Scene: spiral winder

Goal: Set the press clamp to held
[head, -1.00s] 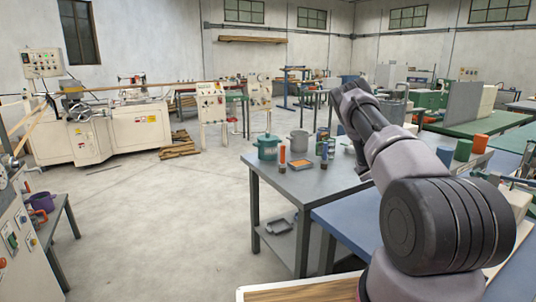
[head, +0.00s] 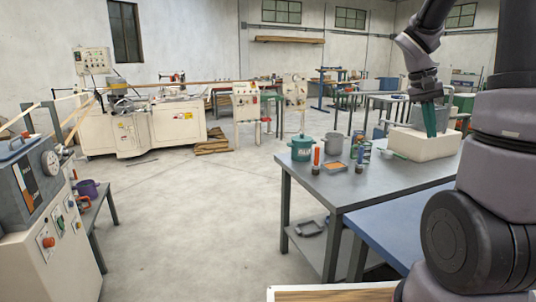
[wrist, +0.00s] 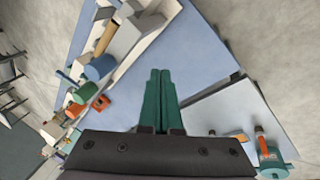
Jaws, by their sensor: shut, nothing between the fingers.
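No part is clearly recognisable as the press clamp. A control cabinet (head: 45,245) stands at the left edge of the head view, with a grey box (head: 38,190) carrying a round gauge (head: 48,162) and a handle on top. A long cream winding machine (head: 140,125) stands at the back left, with tan strips running to it. My gripper (head: 430,134) is shut and empty, pointing down at the right of the head view, far from both machines. Its green fingers (wrist: 158,80) lie together in the wrist view.
A grey table (head: 370,188) at right carries a green pot (head: 302,148), a grey mug (head: 333,145) and a white block (head: 420,145). A blue table (head: 400,225) adjoins it. Open floor (head: 190,220) lies between the cabinet and the tables.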

